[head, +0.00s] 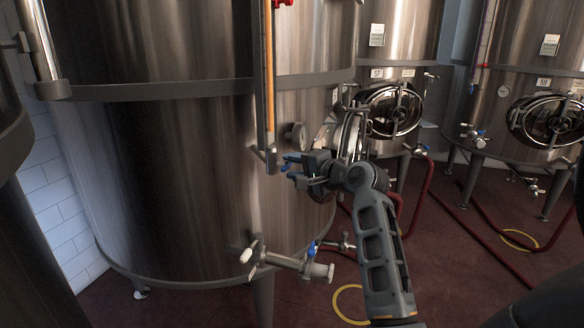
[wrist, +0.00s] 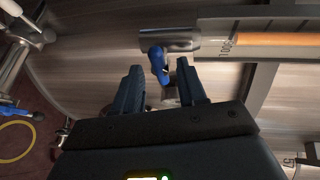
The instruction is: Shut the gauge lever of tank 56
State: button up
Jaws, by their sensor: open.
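The gauge lever (wrist: 156,62) is a bright blue handle at the steel fitting (wrist: 170,40) on the end of the sight gauge. In the wrist view it reaches into the gap between the fingertips of my gripper (wrist: 160,75), nearer the left finger; I cannot tell whether they touch. In the head view my gripper (head: 292,168) is open at the foot of the upright gauge (head: 268,75), in front of the large steel tank (head: 170,150). There the lever is hard to separate from the blue fingers. The tank's number is not readable.
A round dial (head: 297,135) sits close beyond my gripper. Below, an outlet valve (head: 290,262) with a blue lever juts from the tank. A tank with a round hatch (head: 392,112) stands behind. Red hoses (head: 425,195) and a yellow ring (head: 350,303) lie on the floor.

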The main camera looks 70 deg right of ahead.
jog(key=b+v, duration=0.1)
jog(key=v, duration=0.5)
jog(key=shift+s, duration=0.35)
jog(key=shift+a+r, duration=0.1)
jog(key=shift+r, duration=0.05)
jog(key=s+a+f+n+g+y, duration=0.1)
jog(key=a+f+n, duration=0.3)
jog(key=a+f, duration=0.55)
jog(key=s+a+f+n, duration=0.2)
jog(key=a+f+n, duration=0.3)
jog(key=a, duration=0.7)
jog(key=s+a+r+n+t+y, duration=0.1)
jog(key=s+a+n+y, duration=0.4)
jog(key=s+a+n, duration=0.7)
jog(key=s+a+r, duration=0.1)
jog(key=s+a, duration=0.4)
jog(key=a, duration=0.1)
jog(key=shift+s+a+n+y, duration=0.25)
jog(key=shift+s+n+y, duration=0.05)
jog(key=shift+s+n, duration=0.1)
